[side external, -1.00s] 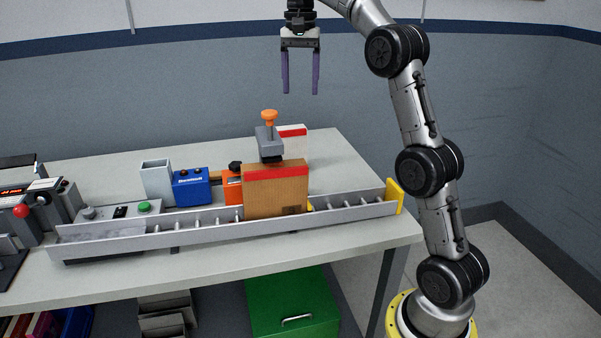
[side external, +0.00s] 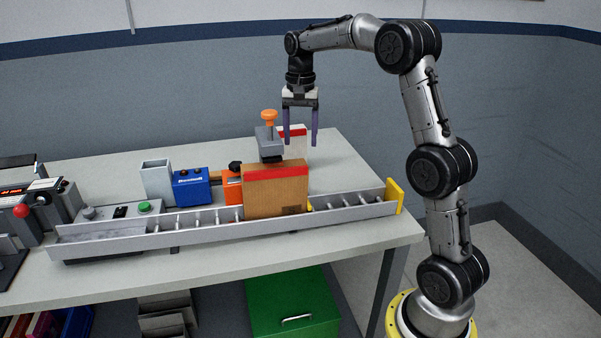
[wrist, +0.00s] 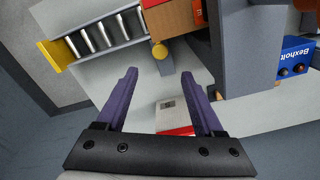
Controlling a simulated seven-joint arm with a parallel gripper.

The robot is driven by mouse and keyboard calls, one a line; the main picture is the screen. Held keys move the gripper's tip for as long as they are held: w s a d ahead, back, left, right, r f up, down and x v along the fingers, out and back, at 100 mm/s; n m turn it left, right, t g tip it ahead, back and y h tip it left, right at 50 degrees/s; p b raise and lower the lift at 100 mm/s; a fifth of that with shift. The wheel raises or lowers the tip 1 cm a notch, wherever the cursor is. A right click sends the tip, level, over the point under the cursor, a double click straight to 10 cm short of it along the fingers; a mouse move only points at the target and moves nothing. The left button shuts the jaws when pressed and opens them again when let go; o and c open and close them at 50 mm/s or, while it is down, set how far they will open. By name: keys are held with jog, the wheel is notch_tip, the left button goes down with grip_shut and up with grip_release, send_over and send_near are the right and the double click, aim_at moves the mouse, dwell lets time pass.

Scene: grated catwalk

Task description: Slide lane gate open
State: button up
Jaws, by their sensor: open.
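A roller lane (side external: 352,209) with grey side rails runs along the table, with a brown carton (side external: 275,196) with a red top band standing in it. A white panel with a red stripe (side external: 293,131) stands upright behind the carton; I cannot tell for sure whether it is the lane gate. Its red and white top shows between my fingers in the wrist view (wrist: 172,116). A yellow knob (wrist: 159,50) is beside the carton in the wrist view. My gripper (side external: 300,142) is open and empty, pointing down above and behind the carton, close to the panel.
A grey block with an orange knob (side external: 269,117) rises over the carton. A blue box (side external: 191,187), an orange unit (side external: 232,184) and a grey bin (side external: 157,182) stand behind the lane. A yellow stop (side external: 394,196) closes its right end. The table's back right is clear.

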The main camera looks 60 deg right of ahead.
notch_tip(320, 180, down, 11)
dwell(0.4)
grip_shut()
